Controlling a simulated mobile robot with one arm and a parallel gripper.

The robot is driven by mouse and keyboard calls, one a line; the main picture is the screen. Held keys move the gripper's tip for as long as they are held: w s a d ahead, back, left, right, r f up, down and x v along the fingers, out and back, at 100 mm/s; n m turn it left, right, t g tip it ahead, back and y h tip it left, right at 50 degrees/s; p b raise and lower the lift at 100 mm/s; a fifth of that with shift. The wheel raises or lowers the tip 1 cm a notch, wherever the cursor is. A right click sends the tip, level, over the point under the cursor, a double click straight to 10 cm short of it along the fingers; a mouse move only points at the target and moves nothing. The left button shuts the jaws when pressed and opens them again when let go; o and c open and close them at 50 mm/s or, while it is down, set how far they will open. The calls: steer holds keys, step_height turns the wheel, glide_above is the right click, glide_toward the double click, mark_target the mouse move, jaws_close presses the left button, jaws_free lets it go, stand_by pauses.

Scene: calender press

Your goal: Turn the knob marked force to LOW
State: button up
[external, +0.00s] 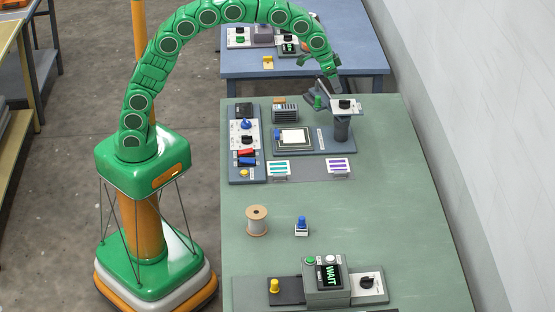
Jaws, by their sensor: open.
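My arm arches over the green table (400,215) from its left side. My gripper (321,93) is open near the far edge, close above and left of a black knob (344,104) on a white plate topping a dark post. I cannot tell whether it touches the knob. A panel at the table's left carries a blue knob (246,124) and a black knob (247,140) on a white plate. Another black knob (367,281) sits on a white dial plate at the front right. The markings are too small to read, so I cannot tell which knob is marked force or where LOW lies.
A grey machine (324,293) with a display reading WAIT stands at the front. A spool (257,220) and a blue-topped piece (301,225) stand mid-table. A blue table (350,62) lies beyond. A white wall (470,100) runs along the right. The table's right side is clear.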

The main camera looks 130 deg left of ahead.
mark_target(345, 103)
steer(key=shift+x, duration=4)
steer(key=shift+a, duration=0.1)
steer(key=c, duration=1)
